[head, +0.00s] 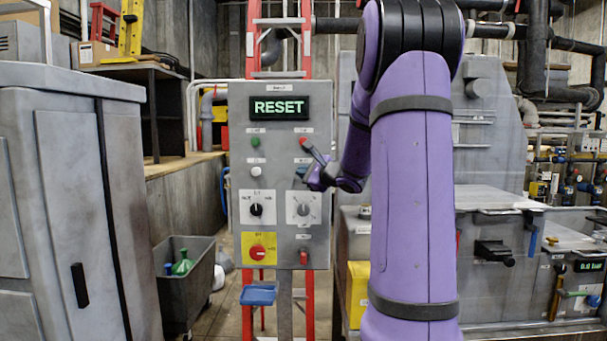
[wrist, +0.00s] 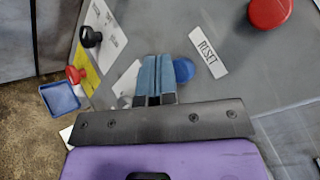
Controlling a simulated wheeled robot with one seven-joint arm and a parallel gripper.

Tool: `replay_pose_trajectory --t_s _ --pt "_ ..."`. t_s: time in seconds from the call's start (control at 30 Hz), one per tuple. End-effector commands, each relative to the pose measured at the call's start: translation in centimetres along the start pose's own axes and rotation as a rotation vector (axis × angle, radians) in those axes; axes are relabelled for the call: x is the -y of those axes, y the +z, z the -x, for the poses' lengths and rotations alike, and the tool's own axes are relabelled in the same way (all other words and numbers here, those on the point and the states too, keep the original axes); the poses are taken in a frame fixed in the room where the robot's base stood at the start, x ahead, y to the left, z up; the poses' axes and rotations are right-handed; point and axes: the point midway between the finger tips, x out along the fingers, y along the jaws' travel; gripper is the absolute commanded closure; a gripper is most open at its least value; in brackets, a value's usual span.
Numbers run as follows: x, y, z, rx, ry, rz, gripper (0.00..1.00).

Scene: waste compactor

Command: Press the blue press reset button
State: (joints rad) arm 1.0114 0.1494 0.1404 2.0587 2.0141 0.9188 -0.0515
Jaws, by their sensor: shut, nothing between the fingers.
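The grey control panel (head: 279,133) stands ahead, with a lit display (head: 279,107) reading RESET. In the wrist view the round blue press reset button (wrist: 184,70) sits beside a white RESET label (wrist: 208,52). My gripper (wrist: 157,62) is shut and empty. Its blue-grey fingertips lie just left of the blue button in that picture; I cannot tell whether they touch it or the panel. In the head view my gripper (head: 301,172) is at the panel's right side, and the blue button cannot be made out behind it.
A red button (wrist: 269,11) is above and right of the blue one. Below are a black selector knob (head: 256,210), a silver dial (head: 303,209) and a red knob on yellow (head: 258,252). A grey cabinet (head: 60,200) and bin (head: 188,280) stand left.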

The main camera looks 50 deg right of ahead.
Motion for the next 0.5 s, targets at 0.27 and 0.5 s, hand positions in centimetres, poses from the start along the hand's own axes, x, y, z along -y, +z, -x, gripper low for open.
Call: replay_pose_trajectory --t_s 0.27,0.5 --pt "0.00 -0.01 0.00 0.000 0.000 0.000 1.00" --pt "0.25 -0.24 -0.39 0.001 0.000 0.000 1.00"
